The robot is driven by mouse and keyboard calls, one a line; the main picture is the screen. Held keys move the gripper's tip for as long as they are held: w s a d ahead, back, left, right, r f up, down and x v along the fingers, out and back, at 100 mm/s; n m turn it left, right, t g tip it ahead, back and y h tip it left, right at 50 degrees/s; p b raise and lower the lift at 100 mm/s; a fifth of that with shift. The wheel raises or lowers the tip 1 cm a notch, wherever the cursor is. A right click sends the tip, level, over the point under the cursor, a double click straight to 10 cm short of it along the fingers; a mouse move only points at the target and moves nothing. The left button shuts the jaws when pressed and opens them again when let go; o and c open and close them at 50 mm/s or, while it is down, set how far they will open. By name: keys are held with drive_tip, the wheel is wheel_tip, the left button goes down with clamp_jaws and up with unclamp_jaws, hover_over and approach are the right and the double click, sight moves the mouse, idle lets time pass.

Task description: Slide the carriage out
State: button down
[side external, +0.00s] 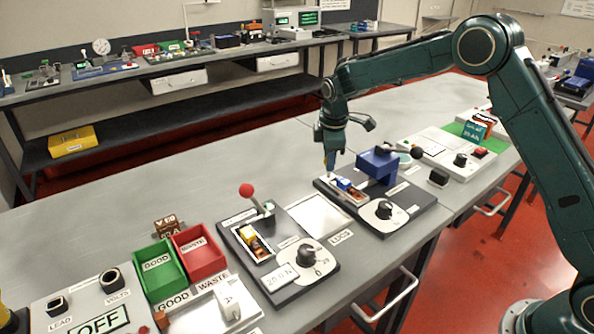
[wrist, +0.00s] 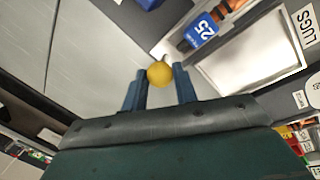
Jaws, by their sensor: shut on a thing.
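The carriage (side external: 352,196) is a light tray on the dark base of the blue press station, holding a blue-and-orange part. In the wrist view the part's blue end (wrist: 201,32) reads 25. My gripper (side external: 329,165) is at the carriage's far left end. In the wrist view my gripper's blue fingers (wrist: 160,82) are shut on a round yellow knob (wrist: 159,73), beside the carriage's end. The knob's joint with the carriage is mostly hidden. The blue press (side external: 378,163) stands just right of the carriage.
A black-balled lever (side external: 417,153) and a dial (side external: 384,209) are on the same station. A pale plate (side external: 318,220) and a red-knobbed station (side external: 272,240) lie to the left. The bench (side external: 235,165) is clear behind and left of my gripper.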

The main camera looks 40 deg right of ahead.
drive_tip(key=shift+a, duration=0.35)
drive_tip(key=c, duration=1.4)
unclamp_jaws()
drive_tip(key=shift+d, duration=0.1)
drive_tip(key=shift+r, duration=0.1)
drive_tip(key=shift+r, duration=0.35)
drive_tip(key=r, duration=0.4)
drive_tip(key=s+a+r, duration=0.1)
drive_tip(key=r, duration=0.3)
drive_tip(key=s+r, duration=0.1)
drive_tip(key=r, duration=0.3)
drive_tip(key=shift+s+a+r, duration=0.15)
drive_tip(key=shift+a+r, duration=0.15)
drive_tip(key=shift+r, duration=0.05)
